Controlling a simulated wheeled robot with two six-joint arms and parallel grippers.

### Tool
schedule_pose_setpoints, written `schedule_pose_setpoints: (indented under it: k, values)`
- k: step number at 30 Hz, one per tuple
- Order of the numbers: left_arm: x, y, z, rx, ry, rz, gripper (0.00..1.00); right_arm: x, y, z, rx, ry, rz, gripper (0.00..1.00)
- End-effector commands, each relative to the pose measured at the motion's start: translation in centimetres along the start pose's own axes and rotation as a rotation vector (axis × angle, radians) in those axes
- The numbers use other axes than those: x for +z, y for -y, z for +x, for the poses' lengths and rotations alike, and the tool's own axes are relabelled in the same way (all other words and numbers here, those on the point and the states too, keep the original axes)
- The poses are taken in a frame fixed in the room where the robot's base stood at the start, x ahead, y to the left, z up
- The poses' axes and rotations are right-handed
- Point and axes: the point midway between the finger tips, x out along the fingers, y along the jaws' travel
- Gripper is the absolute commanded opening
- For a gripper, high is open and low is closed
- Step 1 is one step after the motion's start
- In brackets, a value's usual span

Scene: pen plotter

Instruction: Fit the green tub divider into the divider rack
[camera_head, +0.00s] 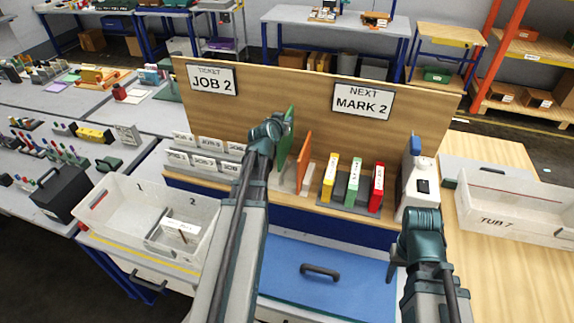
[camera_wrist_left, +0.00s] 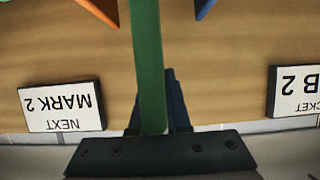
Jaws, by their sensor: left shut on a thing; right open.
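The green tub divider (camera_head: 285,142) is held upright in my left gripper (camera_head: 277,128), in front of the wooden back panel. In the left wrist view, the green divider (camera_wrist_left: 148,65) runs as a vertical strip from the jaws. An orange divider (camera_head: 304,160) stands just right of it; the left wrist view also shows its edge (camera_wrist_left: 98,10) and a blue piece (camera_wrist_left: 205,8) on the other side. The pale base (camera_head: 290,184) below seems to be the divider rack; my arm hides part of it, and its slots cannot be made out. My right gripper (camera_head: 418,268) is open and empty, low right.
A white tub (camera_head: 500,205) is at right. A blue drawer top (camera_head: 325,290) lies in front.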

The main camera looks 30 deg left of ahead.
Motion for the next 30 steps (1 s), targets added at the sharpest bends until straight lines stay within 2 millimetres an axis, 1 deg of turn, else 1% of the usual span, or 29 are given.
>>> schedule_pose_setpoints:
  k: [5,12,15,19,22,30]
  values:
    - [1.9,0.0,0.8,0.000,0.000,0.000,0.00,-0.1,0.2,2.1,0.001,0.000,-0.003,0.50]
    - [5.4,0.0,2.2,0.000,0.000,0.000,0.00,-0.4,0.5,5.8,0.002,0.000,-0.011,0.50]
    - [5.9,0.0,2.5,0.000,0.000,0.000,0.00,-0.4,0.6,6.3,0.002,0.000,-0.011,0.50]
    - [5.7,0.0,2.4,0.000,0.000,0.000,0.00,-0.4,0.6,6.1,0.002,0.000,-0.010,0.50]
    - [6.1,0.0,2.5,0.000,0.000,0.000,0.00,-0.4,0.6,6.5,0.002,0.000,-0.010,0.50]
    - [9.0,0.0,3.8,0.000,0.000,0.000,0.00,-0.6,0.9,9.7,0.002,0.000,-0.009,0.50]
